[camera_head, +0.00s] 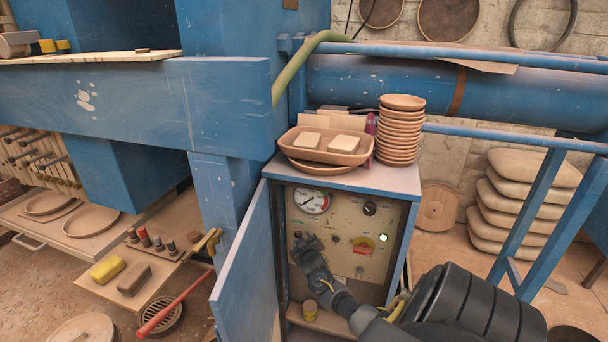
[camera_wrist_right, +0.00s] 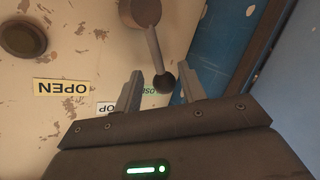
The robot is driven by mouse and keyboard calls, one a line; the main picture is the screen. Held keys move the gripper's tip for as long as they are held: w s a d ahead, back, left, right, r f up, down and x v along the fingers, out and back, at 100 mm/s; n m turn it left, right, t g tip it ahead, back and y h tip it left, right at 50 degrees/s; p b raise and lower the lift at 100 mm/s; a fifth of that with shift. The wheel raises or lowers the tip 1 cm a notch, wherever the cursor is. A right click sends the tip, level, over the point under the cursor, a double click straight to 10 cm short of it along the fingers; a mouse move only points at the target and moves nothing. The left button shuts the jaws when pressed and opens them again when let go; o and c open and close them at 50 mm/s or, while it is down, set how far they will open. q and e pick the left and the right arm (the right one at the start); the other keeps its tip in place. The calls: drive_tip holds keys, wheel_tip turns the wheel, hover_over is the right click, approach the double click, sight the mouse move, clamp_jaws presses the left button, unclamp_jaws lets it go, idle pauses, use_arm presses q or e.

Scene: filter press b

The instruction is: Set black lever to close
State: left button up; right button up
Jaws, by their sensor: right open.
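The control panel (camera_head: 343,214) is in the open cabinet in the middle of the head view. In the right wrist view, the black lever (camera_wrist_right: 154,48) hangs from a round hub, its ball end between the fingers of my right gripper (camera_wrist_right: 160,71). The fingers are open, with a gap on each side of the ball. The labels show upside down: OPEN (camera_wrist_right: 61,88) to the left, a partly covered STOP (camera_wrist_right: 106,107), and a green CLOSE label mostly hidden beside the ball. In the head view, my right gripper (camera_head: 305,246) covers the lever. My left gripper is out of view.
The blue cabinet door (camera_head: 247,262) stands open left of my right gripper. A tray with pale blocks (camera_head: 327,147) and stacked bowls (camera_head: 400,131) stand on the cabinet. A round dark knob (camera_wrist_right: 23,37) is left of the lever.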

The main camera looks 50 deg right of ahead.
drive_tip(key=v, duration=1)
drive_tip(key=shift+a+r, duration=0.2)
drive_tip(key=shift+r, duration=0.05)
drive_tip(key=s+a+f+n+g+y, duration=0.15)
drive_tip(key=s+a+f, duration=0.25)
drive_tip(key=f, duration=0.5)
drive_tip(key=s+a+f+g+y, duration=0.1)
drive_tip(key=s+a+f+y, duration=0.2)
drive_tip(key=f, duration=0.7)
drive_tip(key=s+a+f+n+g+y, duration=0.1)
drive_tip(key=s+a+f, duration=0.35)
drive_tip(key=f, duration=0.45)
drive_tip(key=s+a+f+g+y, duration=0.1)
drive_tip(key=s+a+f, duration=0.4)
drive_tip(key=s, duration=0.5)
drive_tip(key=s+a+f+n+g+y, duration=0.1)
drive_tip(key=s+a+f+g, duration=0.2)
drive_tip(key=s+a+f, duration=0.2)
drive_tip(key=s+a+f+g+y, duration=0.2)
drive_tip(key=s+a+f, duration=0.3)
drive_tip(key=s+a, duration=0.4)
drive_tip(key=s, duration=0.7)
drive_tip(key=shift+a+f+n+g, duration=0.2)
drive_tip(key=shift+f+n+g, duration=0.15)
